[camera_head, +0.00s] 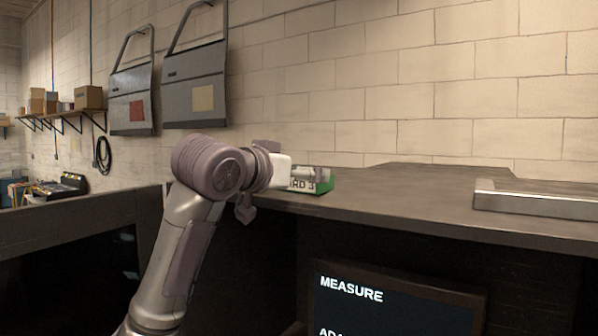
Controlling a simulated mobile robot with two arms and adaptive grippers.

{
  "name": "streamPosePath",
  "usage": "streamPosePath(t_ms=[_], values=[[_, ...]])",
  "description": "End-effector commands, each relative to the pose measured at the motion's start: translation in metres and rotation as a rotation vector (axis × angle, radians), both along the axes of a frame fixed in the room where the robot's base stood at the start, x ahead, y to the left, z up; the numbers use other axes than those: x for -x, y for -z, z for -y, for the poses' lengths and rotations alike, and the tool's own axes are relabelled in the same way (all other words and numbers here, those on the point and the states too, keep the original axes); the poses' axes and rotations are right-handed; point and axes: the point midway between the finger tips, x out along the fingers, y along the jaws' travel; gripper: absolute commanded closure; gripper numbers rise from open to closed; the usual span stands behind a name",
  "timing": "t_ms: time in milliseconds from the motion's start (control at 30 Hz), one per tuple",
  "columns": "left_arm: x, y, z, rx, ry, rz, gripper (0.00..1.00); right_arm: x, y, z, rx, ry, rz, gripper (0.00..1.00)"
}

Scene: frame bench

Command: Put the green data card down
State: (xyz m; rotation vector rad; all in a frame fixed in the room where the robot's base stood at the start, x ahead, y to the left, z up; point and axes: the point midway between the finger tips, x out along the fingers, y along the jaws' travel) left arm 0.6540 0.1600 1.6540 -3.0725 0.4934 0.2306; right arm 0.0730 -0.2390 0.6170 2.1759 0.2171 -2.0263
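The green data card (321,187) is at the left part of the bench top, near its front edge. Its white label reads "RD 3", with the start of the text covered. My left arm rises from the lower left, and my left gripper (312,173) is at the card, with a grey finger across its upper side. The other finger is hidden, so I cannot tell whether the gripper grips the card. The card's underside seems at or very close to the bench surface. My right gripper is not in view.
The grey bench top (410,200) is clear to the right of the card, up to a metal-edged flat block (535,203). A dark screen reading "MEASURE" (395,305) is below the bench edge. Two grey door panels (195,88) hang on the brick wall behind.

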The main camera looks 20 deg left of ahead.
Motion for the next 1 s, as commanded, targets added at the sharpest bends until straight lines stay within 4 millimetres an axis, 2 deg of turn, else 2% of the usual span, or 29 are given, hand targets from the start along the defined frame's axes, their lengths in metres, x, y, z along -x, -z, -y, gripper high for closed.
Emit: streamPosePath(t_ms=[133,167,200,633,767,1000], values=[[0.000,0.003,0.000,0.000,0.001,0.001,0.46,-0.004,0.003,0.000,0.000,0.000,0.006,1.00],[0.000,0.003,0.000,0.000,0.001,0.000,0.08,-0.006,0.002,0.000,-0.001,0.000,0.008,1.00],[0.000,0.002,0.000,0.000,0.001,0.000,0.01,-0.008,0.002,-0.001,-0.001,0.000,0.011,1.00],[0.002,0.000,0.000,-0.001,0.000,0.001,0.00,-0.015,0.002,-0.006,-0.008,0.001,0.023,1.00],[0.019,0.000,-0.006,0.000,0.000,0.005,0.00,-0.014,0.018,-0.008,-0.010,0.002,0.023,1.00],[0.069,-0.006,-0.023,-0.001,-0.001,0.007,0.00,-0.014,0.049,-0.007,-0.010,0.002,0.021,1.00]])
